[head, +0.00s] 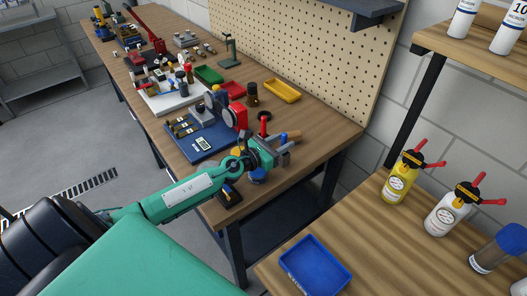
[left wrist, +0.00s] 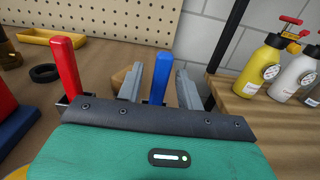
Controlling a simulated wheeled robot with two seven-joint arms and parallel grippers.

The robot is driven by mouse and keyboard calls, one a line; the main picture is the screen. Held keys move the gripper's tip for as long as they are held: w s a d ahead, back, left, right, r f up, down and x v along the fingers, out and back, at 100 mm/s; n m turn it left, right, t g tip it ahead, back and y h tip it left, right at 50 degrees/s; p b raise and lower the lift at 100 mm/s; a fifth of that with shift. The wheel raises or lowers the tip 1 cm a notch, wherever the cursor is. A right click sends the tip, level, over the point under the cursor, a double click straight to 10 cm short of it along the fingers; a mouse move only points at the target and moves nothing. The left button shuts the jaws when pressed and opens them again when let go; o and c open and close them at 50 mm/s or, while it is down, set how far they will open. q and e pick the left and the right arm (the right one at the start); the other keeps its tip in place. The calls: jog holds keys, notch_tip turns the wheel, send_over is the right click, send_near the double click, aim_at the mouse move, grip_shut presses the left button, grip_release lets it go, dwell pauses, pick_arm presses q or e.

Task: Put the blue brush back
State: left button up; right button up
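A blue brush handle (left wrist: 157,78) stands about upright in the left wrist view, seen between the two grey fingers of my left gripper (left wrist: 160,70). The fingers are apart, with a gap showing on each side of the handle. Its lower end is hidden behind the gripper's dark front edge. A red handle (left wrist: 66,65) stands to the left of the fingers. My right gripper is not in view.
The workbench holds a blue mat (head: 195,148), a yellow tray (head: 282,90), a black ring (left wrist: 45,73) and many small parts. A pegboard (head: 310,60) stands behind. At right, a wooden table has a blue tray (head: 289,259) and spray bottles (head: 402,178).

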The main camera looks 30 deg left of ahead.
pick_arm(q)
jog(key=b+v, duration=0.1)
jog(key=v, duration=0.3)
jog(key=b+v, duration=0.2)
jog(key=v, duration=0.3)
jog(key=shift+f, duration=0.25)
jog(key=shift+b+v, duration=0.3)
jog(key=shift+v, duration=0.7)
jog(key=shift+r, duration=0.2)
